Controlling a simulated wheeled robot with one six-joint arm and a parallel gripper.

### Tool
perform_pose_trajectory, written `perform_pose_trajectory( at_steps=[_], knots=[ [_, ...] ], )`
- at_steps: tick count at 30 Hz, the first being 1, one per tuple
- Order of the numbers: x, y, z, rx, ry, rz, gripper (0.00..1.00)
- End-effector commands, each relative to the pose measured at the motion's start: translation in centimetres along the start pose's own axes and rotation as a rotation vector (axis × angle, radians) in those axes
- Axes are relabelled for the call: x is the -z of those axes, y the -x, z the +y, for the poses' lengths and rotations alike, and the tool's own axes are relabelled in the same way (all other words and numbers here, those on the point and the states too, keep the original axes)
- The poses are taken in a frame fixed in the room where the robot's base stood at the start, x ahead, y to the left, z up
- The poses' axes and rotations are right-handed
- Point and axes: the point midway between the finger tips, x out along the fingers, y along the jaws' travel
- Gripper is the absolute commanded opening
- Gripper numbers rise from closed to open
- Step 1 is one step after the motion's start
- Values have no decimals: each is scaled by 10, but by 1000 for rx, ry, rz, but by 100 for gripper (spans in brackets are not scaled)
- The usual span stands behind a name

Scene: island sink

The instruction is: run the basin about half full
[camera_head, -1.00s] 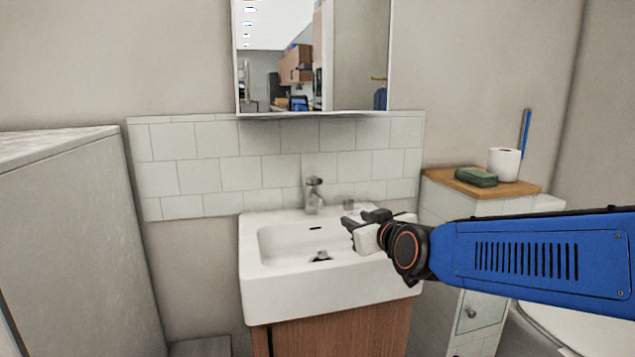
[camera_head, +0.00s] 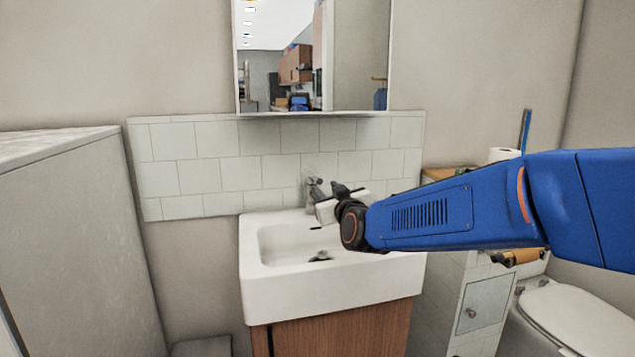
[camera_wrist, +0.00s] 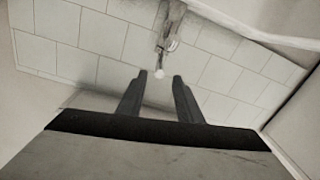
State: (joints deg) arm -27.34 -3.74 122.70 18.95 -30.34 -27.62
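The white basin (camera_head: 330,287) sits on a wooden cabinet; its bowl shows a dark drain fitting (camera_head: 320,257) and no visible water. The metal tap (camera_head: 311,186) stands at the basin's back rim, with its lower part partly hidden by my gripper. No stream shows at it. My gripper (camera_head: 327,191) is over the back of the basin, close beside the tap on its right. In the wrist view my gripper (camera_wrist: 161,82) has its two fingers apart with nothing between them; the tap (camera_wrist: 170,32) lies just beyond the fingertips. Whether they touch I cannot tell.
White wall tiles (camera_head: 230,157) and a mirror cabinet (camera_head: 360,60) are behind the basin. A grey-sided unit (camera_head: 70,240) stands at left. At right, a tiled cabinet (camera_head: 487,305) and toilet (camera_head: 575,315) stand below my arm. The bowl's left side is clear.

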Motion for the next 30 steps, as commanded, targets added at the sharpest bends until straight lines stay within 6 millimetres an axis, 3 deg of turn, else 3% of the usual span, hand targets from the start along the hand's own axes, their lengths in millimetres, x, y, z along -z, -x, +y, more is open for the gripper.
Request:
perform_pose_trajectory(
  at_steps=[15, 21, 30],
  knots=[
    [-1, -79, 0, 0, 0, -1, 32],
    [0, -92, 0, 0, 0, 0, 32],
    [0, -94, 0, 0, 0, 0, 32]
  ],
)
